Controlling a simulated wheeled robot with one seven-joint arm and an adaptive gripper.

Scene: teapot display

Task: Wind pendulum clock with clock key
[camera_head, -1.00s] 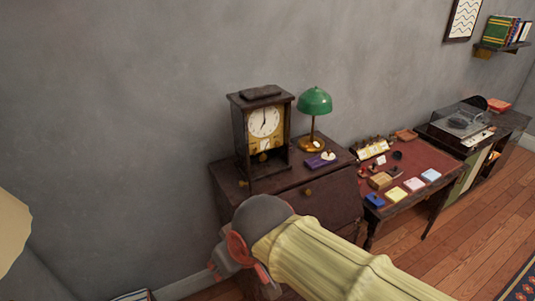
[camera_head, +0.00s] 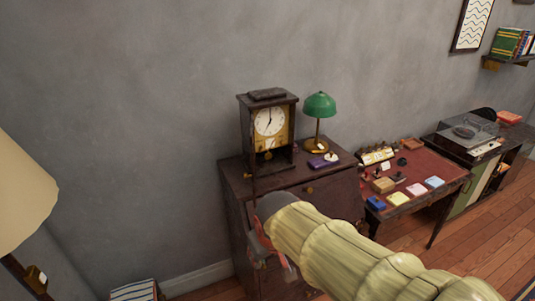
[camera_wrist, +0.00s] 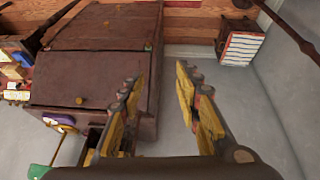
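The pendulum clock (camera_head: 269,122) stands upright on a dark wooden cabinet (camera_head: 238,176). It has a dark wood case, a white dial and a brass-coloured pendulum bob (camera_head: 268,155). A small brass-coloured spot (camera_head: 247,175) shows at the cabinet's left; I cannot tell whether it is the clock key. In the wrist view my gripper (camera_wrist: 157,77) is open, with its yellow-padded fingers apart and nothing between them. The cabinet (camera_wrist: 100,60) lies beyond and left of the fingers.
A green lamp (camera_head: 319,106) and a purple item (camera_head: 318,162) stand right of the clock. A red-topped desk (camera_head: 430,165) with several small things and a record player (camera_head: 468,135) are further right. A cream lampshade (camera_head: 22,190) is at left.

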